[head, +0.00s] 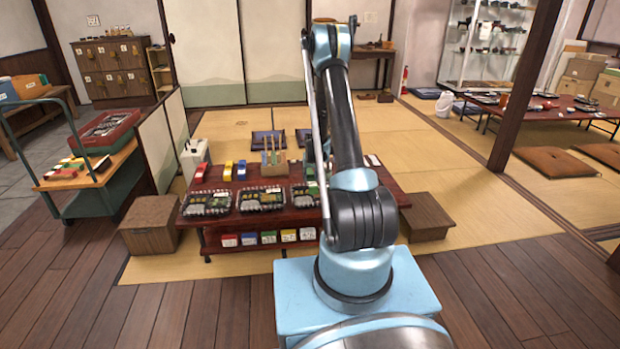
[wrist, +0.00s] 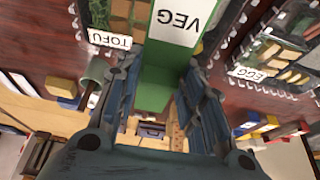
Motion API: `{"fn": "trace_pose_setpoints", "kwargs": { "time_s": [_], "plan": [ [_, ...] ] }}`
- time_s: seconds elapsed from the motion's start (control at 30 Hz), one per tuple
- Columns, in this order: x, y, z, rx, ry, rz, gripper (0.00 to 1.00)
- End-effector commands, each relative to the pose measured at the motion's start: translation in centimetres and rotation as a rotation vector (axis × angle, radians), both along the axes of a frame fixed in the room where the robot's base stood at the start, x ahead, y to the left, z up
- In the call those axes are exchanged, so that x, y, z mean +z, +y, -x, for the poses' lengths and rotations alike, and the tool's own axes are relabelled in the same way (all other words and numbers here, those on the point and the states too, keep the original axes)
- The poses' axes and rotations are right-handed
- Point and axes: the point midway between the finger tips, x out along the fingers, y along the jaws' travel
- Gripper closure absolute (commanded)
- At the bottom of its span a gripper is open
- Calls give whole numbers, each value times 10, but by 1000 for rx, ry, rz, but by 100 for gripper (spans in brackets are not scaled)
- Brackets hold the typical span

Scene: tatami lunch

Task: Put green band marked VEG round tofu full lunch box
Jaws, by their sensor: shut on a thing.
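My gripper (wrist: 160,72) is shut on the green band marked VEG (wrist: 155,88), seen in the wrist view with its white label facing the camera. The band's far end runs out of the top of the frame. The lunch box with the TOFU label (wrist: 110,39) lies beyond the fingers, partly behind the band, with green and beige food showing. I cannot tell whether the band touches the box or is above it.
A lunch box labelled EGG (wrist: 250,73) is close on the right in the wrist view. In the head view, other filled boxes (head: 261,198) line the low red table (head: 225,235). Coloured blocks and a wooden holder (head: 272,165) stand behind them. Wooden boxes (head: 150,225) flank the table.

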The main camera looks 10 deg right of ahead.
Motion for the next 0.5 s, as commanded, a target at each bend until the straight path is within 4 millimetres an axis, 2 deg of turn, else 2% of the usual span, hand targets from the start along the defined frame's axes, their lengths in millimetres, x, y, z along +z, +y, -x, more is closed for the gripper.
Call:
{"fn": "trace_pose_setpoints", "kwargs": {
  "time_s": [0.5],
  "plan": [
    [-35,0,0,1,0,0,74]
  ]
}}
